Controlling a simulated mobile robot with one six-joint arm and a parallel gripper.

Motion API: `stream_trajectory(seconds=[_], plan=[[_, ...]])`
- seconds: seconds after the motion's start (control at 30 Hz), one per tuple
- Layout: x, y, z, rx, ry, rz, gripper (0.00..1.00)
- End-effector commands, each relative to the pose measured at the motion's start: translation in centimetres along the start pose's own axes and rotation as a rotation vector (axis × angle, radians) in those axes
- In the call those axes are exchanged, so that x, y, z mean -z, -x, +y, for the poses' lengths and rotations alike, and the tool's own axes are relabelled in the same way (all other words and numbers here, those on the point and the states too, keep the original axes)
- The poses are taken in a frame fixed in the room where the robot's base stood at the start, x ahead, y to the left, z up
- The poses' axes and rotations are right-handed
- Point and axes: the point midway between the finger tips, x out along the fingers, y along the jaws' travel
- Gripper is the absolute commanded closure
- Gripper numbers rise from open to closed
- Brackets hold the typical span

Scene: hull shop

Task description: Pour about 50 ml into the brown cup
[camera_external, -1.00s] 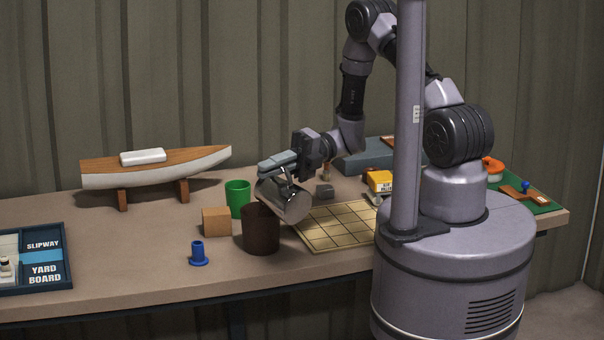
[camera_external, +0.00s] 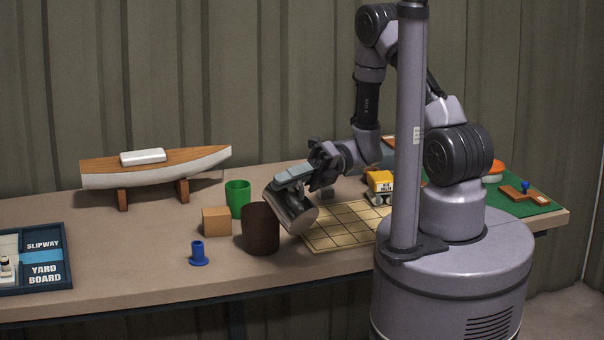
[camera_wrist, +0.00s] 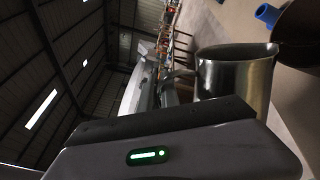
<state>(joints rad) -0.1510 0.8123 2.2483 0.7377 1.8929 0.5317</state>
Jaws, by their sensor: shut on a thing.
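The brown cup (camera_external: 261,229) stands upright near the front of the bench. My gripper (camera_external: 286,181) is shut on a grey metal jug (camera_external: 289,207), just right of and behind the cup in the external view. The jug is strongly tilted, with its upper part toward the cup's rim. In the wrist view the jug (camera_wrist: 236,78) is at the right, and the dark brown cup (camera_wrist: 300,35) is at the upper right edge beside the jug's lip. No stream of liquid shows, and the inside of the cup is hidden.
A green cup (camera_external: 238,198), an orange block (camera_external: 217,221) and a blue spool (camera_external: 198,254) stand left of the brown cup. A tan grid board (camera_external: 350,225) lies right of it. A model boat (camera_external: 155,167) stands at the back left, a dark tray (camera_external: 40,284) at the front left.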

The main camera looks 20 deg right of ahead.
Motion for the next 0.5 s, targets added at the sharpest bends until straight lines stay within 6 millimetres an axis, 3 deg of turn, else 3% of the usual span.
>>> stream_trajectory(seconds=[0.23, 0.5], plan=[[1.5, 0.0, -0.4, 0.001, 0.146, -0.006, 1.00], [1.4, 0.0, -0.2, 0.001, 0.162, -0.006, 1.00]])
